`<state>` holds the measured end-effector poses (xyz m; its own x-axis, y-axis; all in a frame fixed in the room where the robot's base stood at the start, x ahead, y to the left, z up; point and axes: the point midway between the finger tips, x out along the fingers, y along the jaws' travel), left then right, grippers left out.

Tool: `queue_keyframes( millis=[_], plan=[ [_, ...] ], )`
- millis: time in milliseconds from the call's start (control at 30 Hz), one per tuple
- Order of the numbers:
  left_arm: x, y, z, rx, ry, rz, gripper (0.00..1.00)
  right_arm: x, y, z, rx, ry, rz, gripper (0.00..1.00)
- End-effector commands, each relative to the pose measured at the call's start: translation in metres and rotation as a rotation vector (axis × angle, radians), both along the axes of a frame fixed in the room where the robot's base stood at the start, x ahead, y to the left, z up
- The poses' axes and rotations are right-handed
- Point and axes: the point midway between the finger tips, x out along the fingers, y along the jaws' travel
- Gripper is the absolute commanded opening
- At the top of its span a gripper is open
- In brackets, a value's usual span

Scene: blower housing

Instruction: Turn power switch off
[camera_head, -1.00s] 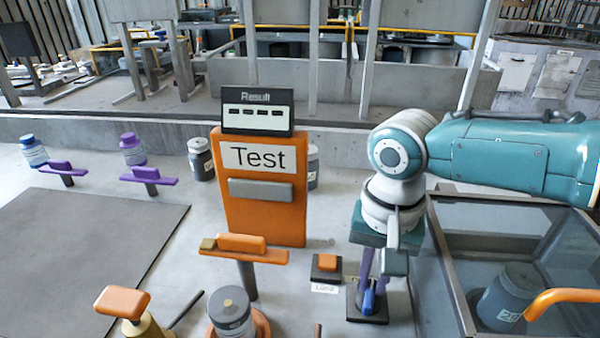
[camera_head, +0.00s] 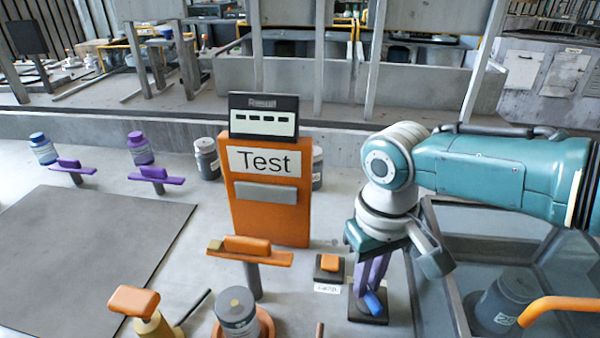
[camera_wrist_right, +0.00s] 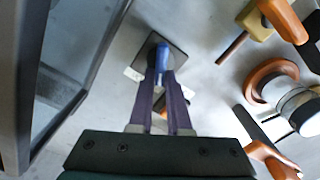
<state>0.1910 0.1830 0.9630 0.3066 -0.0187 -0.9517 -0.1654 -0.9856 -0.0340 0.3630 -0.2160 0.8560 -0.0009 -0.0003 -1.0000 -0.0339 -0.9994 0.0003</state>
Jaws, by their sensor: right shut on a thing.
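The power switch is a blue lever (camera_head: 373,303) on a dark square base (camera_head: 363,313), on the floor right of the orange Test stand. It also shows in the wrist view as a blue lever (camera_wrist_right: 161,55) on its dark plate (camera_wrist_right: 175,62). My right gripper (camera_head: 370,288) reaches down from above with purple fingers. In the wrist view its fingertips (camera_wrist_right: 160,80) are closed together on the near end of the lever. The fingers hide part of the lever. My left gripper is in neither view.
An orange button (camera_head: 330,262) on a dark base sits just left of the switch. The orange Test stand (camera_head: 270,222) rises behind it. A glass-sided bin (camera_head: 440,262) with a grey canister (camera_head: 503,300) stands close on the right.

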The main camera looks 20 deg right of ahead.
Motion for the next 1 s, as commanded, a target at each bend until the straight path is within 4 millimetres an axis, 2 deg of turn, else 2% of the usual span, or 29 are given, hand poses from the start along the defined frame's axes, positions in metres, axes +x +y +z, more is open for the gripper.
queue_keyframes(
  millis=[533, 567, 800, 1000],
  plan=[
    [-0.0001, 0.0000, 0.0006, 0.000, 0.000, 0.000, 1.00, 0.0003, 0.0009, 0.0006, 0.001, -0.001, 0.026, 0.00],
    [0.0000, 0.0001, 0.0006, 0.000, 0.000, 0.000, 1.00, 0.0003, 0.0010, 0.0006, 0.001, -0.001, 0.026, 0.18],
    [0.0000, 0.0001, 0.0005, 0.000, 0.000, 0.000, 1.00, 0.0003, 0.0007, 0.0004, 0.001, -0.001, 0.024, 0.46],
    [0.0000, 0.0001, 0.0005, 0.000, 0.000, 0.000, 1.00, 0.0003, 0.0004, 0.0003, 0.000, -0.001, 0.023, 0.46]
  ],
)
